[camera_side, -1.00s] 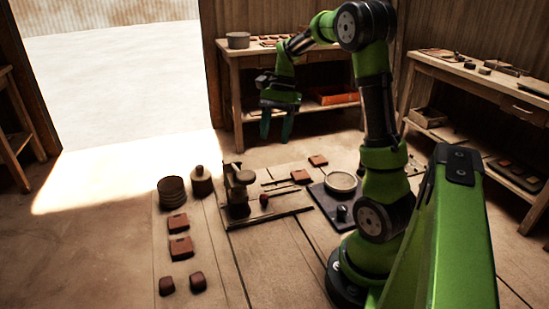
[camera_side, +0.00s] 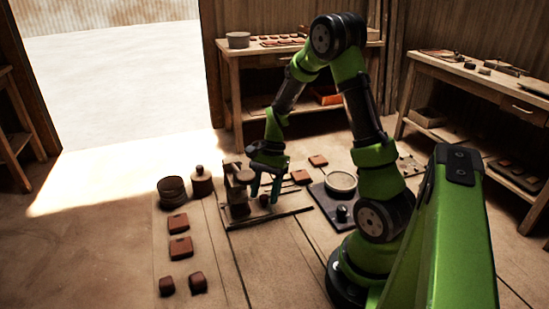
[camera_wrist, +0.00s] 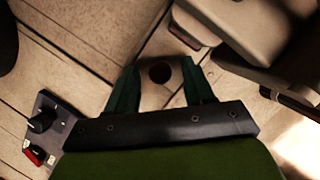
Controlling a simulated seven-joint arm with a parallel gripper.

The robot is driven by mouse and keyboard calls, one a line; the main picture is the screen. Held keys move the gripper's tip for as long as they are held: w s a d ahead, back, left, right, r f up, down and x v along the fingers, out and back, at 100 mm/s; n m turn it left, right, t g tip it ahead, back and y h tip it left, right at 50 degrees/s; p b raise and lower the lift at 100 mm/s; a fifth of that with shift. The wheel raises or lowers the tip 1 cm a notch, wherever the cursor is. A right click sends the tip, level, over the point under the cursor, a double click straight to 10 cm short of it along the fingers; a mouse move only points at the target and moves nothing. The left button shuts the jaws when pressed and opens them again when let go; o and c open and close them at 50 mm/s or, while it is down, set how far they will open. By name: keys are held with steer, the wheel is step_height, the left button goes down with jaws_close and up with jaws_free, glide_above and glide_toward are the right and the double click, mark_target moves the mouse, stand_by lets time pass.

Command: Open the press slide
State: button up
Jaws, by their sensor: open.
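The tile press (camera_side: 238,208) stands on the floor boards in the side view, with a low frame and rails stretching to its right. A small round red-brown knob (camera_side: 264,201) sits at the press's right side. In the wrist view my gripper (camera_wrist: 160,88) has one finger on each side of the knob, with gaps to both. Whether the fingertips reach its height is unclear.
The press body (camera_wrist: 245,30) is close at the upper right in the wrist view. A dark control panel (camera_wrist: 65,118) lies lower left. In the side view, a pale round dish (camera_side: 341,181), two round pots (camera_side: 172,192) and several brown tiles (camera_side: 178,223) lie around.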

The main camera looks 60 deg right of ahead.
steer(key=shift+f, duration=0.15)
steer(key=shift+c, duration=0.4)
jaws_close()
steer(key=s+d, duration=0.7)
steer(key=shift+s+d, duration=0.3)
steer(key=shift+d, duration=0.05)
steer(key=shift+o, duration=0.4)
jaws_free()
